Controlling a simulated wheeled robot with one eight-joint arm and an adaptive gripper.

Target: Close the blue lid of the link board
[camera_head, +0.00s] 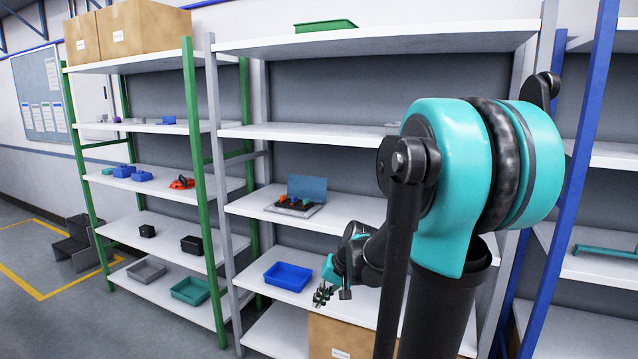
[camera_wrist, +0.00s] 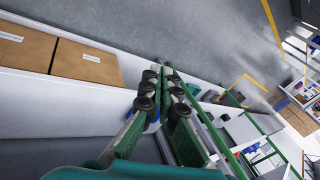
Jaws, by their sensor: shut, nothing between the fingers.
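The link board (camera_head: 292,208) lies on a middle shelf of the central rack in the head view. Its blue lid (camera_head: 307,188) stands up, open, at the back edge of the board. The board and lid cannot be made out in the wrist view.
A blue tray (camera_head: 288,276) sits on the shelf below the board, left of my gripper. A green post (camera_head: 204,190) stands left of the central rack and a blue post (camera_head: 570,190) right. Cardboard boxes (camera_wrist: 85,63) show in the wrist view. The shelf around the board is mostly clear.

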